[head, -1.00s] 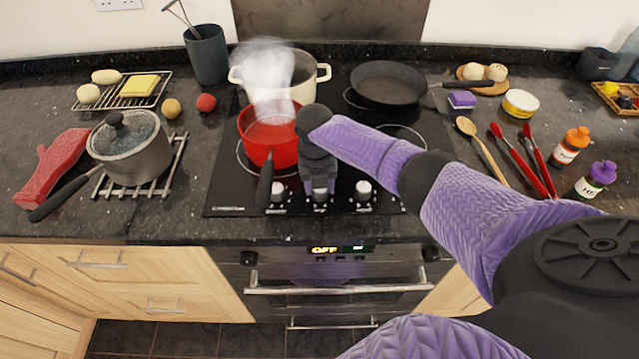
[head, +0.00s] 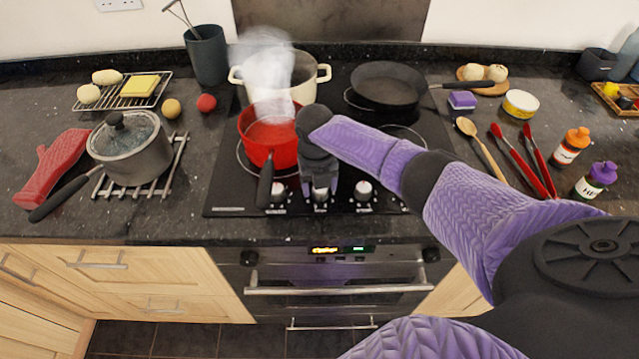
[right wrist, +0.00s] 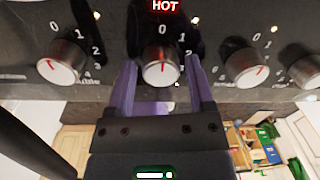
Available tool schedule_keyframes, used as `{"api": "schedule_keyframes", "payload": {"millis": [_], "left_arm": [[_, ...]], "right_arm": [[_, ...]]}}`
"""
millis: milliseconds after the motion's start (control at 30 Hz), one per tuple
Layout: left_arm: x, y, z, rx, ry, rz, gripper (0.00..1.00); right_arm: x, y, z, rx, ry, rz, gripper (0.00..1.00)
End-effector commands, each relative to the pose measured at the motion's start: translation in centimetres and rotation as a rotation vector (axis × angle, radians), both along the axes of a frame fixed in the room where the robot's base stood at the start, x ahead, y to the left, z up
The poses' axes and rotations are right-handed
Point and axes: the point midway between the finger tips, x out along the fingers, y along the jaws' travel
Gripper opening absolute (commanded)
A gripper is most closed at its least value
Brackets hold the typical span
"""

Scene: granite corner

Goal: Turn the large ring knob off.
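The hob's front edge has a row of silver knobs. In the right wrist view the middle knob (right wrist: 160,68) sits between the two fingers of my right gripper (right wrist: 162,85), its red mark nearly upright and in line with the printed 0. The fingers are apart on either side of it, with a small gap showing at each side. A red "HOT" sign glows above this knob. No label names the large ring knob. My left gripper is out of view.
Neighbouring knobs stand close on the left (right wrist: 62,62) and right (right wrist: 247,68). A steaming red saucepan (head: 268,140) is close beside my right gripper, its handle toward the front. A cream pot (head: 312,75) and black frying pan (head: 388,82) stand behind.

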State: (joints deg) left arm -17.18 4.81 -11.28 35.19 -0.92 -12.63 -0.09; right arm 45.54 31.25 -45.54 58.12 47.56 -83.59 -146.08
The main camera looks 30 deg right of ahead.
Motion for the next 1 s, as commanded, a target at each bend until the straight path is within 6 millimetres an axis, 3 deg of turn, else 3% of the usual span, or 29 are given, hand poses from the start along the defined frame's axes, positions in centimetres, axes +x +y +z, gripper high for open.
{"api": "schedule_keyframes", "payload": {"millis": [67,367,700,833,1000], "left_arm": [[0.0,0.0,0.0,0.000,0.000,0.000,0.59],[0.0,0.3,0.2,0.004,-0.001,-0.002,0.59],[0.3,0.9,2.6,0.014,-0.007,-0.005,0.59],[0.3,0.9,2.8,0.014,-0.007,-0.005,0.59],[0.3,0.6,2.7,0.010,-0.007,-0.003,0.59]], "right_arm": [[0.0,0.0,0.0,0.000,0.000,-0.001,0.86],[0.0,0.0,0.3,0.000,0.000,-0.001,0.86],[0.2,0.3,8.2,-0.001,-0.002,0.000,0.86],[0.2,0.4,9.7,0.001,-0.001,-0.001,0.86],[0.1,0.4,9.9,0.000,0.001,-0.001,0.86]]}}
